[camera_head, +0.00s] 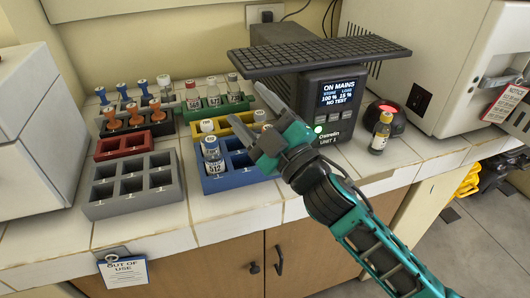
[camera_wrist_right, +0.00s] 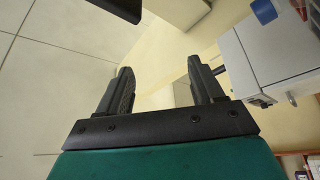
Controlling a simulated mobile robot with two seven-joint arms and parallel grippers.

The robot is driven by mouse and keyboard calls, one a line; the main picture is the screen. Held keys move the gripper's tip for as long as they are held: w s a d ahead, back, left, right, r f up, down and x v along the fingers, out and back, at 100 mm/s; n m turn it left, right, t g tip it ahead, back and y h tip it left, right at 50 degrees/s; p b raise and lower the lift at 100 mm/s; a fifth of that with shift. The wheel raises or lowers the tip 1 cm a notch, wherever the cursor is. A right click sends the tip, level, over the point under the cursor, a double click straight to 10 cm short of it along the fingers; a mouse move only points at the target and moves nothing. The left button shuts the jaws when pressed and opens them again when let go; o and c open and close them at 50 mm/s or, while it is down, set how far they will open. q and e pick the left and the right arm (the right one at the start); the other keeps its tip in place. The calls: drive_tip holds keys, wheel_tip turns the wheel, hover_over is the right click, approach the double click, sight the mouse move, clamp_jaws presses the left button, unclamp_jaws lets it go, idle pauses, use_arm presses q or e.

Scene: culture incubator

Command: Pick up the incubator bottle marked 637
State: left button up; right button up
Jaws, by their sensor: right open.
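Several small bottles with number labels stand in the racks on the counter; I cannot make out 637 on any of them. Three stand in the green rack at the back: a red-capped bottle (camera_head: 193,97) and two white-capped ones (camera_head: 213,95) (camera_head: 233,89). A bottle whose label looks like 512 (camera_head: 213,158) stands in the blue rack (camera_head: 240,180). My left gripper is out of view.
A grey rack (camera_head: 130,207) and a red rack (camera_head: 122,146) are empty at the left. Orange and blue stoppered items stand behind. A UPS box (camera_head: 330,108) with a keyboard (camera_head: 320,55) on top stands close behind my right gripper. A white machine (camera_head: 440,60) stands at right.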

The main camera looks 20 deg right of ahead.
drive_tip(key=s+a+r+n+g+y, duration=0.25)
drive_tip(key=a+n+g+y, duration=0.3)
drive_tip(key=n+g, duration=0.6)
drive_tip(key=s+a+r+n+g+y, duration=0.3)
drive_tip(key=a+n+g, duration=0.35)
drive_tip(key=n, duration=0.95)
drive_tip(key=w+d+f+n+h, duration=0.1)
drive_tip(key=w+d+h, duration=0.2)
drive_tip(key=d+h, duration=0.3)
drive_tip(key=w+d+f+t+h+b, duration=0.1)
drive_tip(key=w+d+h, duration=0.1)
drive_tip(key=d+h, duration=0.35)
drive_tip(key=w+d+f+n+h, duration=0.1)
drive_tip(key=w+d+h, duration=0.2)
drive_tip(key=d, duration=0.5)
drive_tip(key=x, duration=1.2)
drive_tip(key=shift+w, duration=0.45)
drive_tip(key=shift+t, duration=0.3)
clamp_jaws()
